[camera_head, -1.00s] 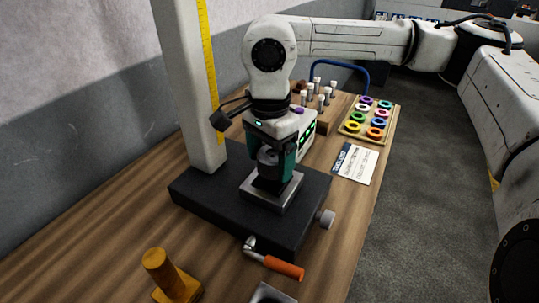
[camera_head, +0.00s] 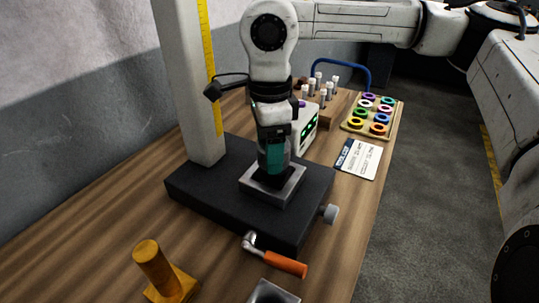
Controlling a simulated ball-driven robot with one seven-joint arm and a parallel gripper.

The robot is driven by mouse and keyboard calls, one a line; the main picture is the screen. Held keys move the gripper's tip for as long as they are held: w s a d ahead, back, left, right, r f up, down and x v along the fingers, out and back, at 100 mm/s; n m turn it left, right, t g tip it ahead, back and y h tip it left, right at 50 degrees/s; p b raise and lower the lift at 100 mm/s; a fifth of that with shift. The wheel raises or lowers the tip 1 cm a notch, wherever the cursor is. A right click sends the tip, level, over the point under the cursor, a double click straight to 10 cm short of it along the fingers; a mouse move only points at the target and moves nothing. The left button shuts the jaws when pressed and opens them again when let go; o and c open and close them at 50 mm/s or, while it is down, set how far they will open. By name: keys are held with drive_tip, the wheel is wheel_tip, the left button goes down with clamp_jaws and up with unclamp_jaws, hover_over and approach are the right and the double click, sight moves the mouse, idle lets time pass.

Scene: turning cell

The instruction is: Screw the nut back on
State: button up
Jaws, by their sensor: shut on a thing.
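My gripper (camera_head: 273,168) points straight down over the square steel block (camera_head: 287,193) on the black base plate (camera_head: 205,187). Its teal fingers are shut on a grey round part, taken to be the nut. The near finger now hides that part, so its thread and how far it is seated cannot be seen. The fingertips are at a dark piece on top of the block.
A pale column (camera_head: 182,85) with a yellow scale stands left of my gripper. An orange-handled crank (camera_head: 285,264) and a yellow-brown post (camera_head: 155,268) are in front. A tray of coloured rings (camera_head: 352,126), a card (camera_head: 359,159) and a green-lit box (camera_head: 306,125) lie behind right.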

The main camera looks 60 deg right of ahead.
drive_tip(key=shift+s+a+f+m+b, duration=0.15)
drive_tip(key=shift+m+b, duration=0.4)
drive_tip(key=shift+m, duration=0.55)
drive_tip(key=shift+s+m, duration=0.15)
drive_tip(key=shift+m, duration=0.35)
